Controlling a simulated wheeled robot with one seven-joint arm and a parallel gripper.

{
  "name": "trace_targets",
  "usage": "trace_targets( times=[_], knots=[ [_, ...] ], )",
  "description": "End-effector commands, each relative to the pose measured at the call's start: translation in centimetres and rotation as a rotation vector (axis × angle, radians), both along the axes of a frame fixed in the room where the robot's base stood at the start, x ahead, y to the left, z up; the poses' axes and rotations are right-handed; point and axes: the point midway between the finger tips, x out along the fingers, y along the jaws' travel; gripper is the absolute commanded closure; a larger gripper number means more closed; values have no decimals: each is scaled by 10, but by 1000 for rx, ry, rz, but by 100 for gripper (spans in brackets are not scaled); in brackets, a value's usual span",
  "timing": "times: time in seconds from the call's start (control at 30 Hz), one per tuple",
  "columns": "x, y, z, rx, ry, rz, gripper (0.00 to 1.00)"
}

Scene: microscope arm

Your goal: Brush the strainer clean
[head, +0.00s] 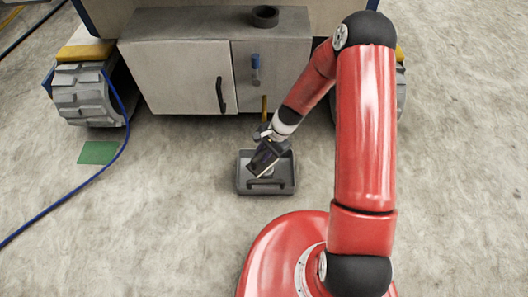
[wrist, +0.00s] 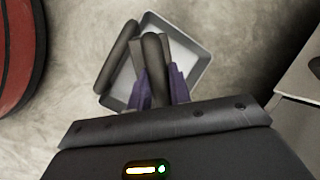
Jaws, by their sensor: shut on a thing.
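My gripper (head: 266,160) is low over a shallow grey tray (head: 243,185) on the floor. In the wrist view its purple fingers (wrist: 157,85) are shut on a dark, round-ended handle (wrist: 152,50), which looks like the brush's. The brush's far end is hidden. The tray also shows there (wrist: 196,50). A dark rod-like piece (wrist: 117,55) lies along one side of the tray; it shows along the near side in the head view (head: 267,182). I cannot tell whether it is the strainer or whether the brush touches it.
A grey cabinet (head: 180,75) with a black door handle (head: 221,95) and a blue-topped fitting (head: 255,68) stands behind the tray. A black ring (head: 265,15) is on its top. A green mat (head: 98,152) and blue hose (head: 75,192) lie left. Floor around the tray is clear.

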Motion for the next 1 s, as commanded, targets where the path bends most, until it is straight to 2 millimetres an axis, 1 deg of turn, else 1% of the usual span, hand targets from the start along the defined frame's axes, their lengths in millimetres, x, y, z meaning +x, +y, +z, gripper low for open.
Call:
trace_targets(
  times=[0.27, 0.73, 1.0],
  knots=[
    [4, -4, 0, 0, -1, -1, 99],
    [20, -21, -2, -1, -1, 1, 99],
    [21, -23, -2, -1, -1, 0, 99]
  ],
)
